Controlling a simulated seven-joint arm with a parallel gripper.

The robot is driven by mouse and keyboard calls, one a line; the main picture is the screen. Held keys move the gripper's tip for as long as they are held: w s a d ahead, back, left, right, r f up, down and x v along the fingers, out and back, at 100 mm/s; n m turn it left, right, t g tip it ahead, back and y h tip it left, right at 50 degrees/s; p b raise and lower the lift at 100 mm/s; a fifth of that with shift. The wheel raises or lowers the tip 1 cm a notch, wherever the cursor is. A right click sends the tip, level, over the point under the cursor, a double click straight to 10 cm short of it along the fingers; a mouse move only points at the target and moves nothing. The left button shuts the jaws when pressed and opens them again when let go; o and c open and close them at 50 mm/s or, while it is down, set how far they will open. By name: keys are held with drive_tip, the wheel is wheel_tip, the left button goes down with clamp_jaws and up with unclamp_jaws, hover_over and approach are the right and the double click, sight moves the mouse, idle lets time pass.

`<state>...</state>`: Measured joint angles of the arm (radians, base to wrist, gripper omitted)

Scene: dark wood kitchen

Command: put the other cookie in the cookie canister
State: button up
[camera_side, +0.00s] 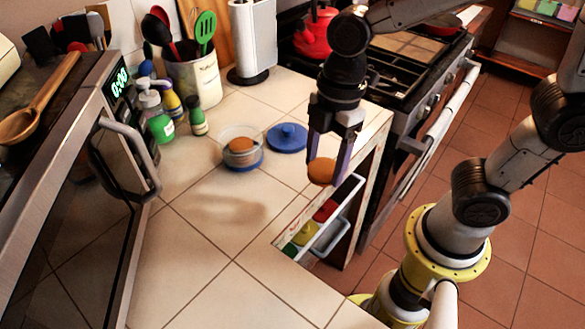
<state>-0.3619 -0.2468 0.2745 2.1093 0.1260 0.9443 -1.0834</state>
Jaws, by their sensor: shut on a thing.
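My gripper (324,168) is shut on a round brown cookie (321,172) and holds it above the counter's right edge, over the open drawer. The cookie canister (241,158) is a clear round container with a blue base, standing open on the counter to the left of my gripper. Another brown cookie (240,145) shows inside the canister. The blue lid (287,137) with a knob lies on the counter, between the canister and my gripper and a little behind.
A microwave (110,170) is at left. The front counter (200,260) is clear.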

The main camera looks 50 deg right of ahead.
drive_tip(key=s, duration=0.1)
drive_tip(key=s+d+r, duration=0.1)
drive_tip(key=s, duration=0.1)
drive_tip(key=shift+s+d+r, duration=0.15)
drive_tip(key=shift+d+r, duration=0.15)
drive_tip(key=shift+r, duration=0.1)
drive_tip(key=shift+n, duration=0.4)
drive_tip(key=w+r, duration=0.1)
drive_tip(key=w, duration=0.1)
drive_tip(key=w+a+r, duration=0.1)
drive_tip(key=w+r, duration=0.2)
drive_tip(key=w, duration=0.2)
drive_tip(key=shift+a+r, duration=0.25)
drive_tip(key=shift+a, duration=0.15)
drive_tip(key=w, duration=1.7)
drive_tip(key=shift+m, duration=0.5)
drive_tip(key=shift+w+d+f, duration=0.3)
drive_tip(key=shift+w+f, duration=0.1)
drive_tip(key=shift+f, duration=1.25)
drive_tip(key=shift+w+d+f, duration=0.3)
drive_tip(key=shift+w+f, duration=0.1)
drive_tip(key=shift+f, duration=1.25)
drive_tip(key=shift+w+d+f, duration=0.3)
drive_tip(key=shift+w+f, duration=0.1)
drive_tip(key=shift+f, duration=1.25)
drive_tip(key=o, duration=1.4)
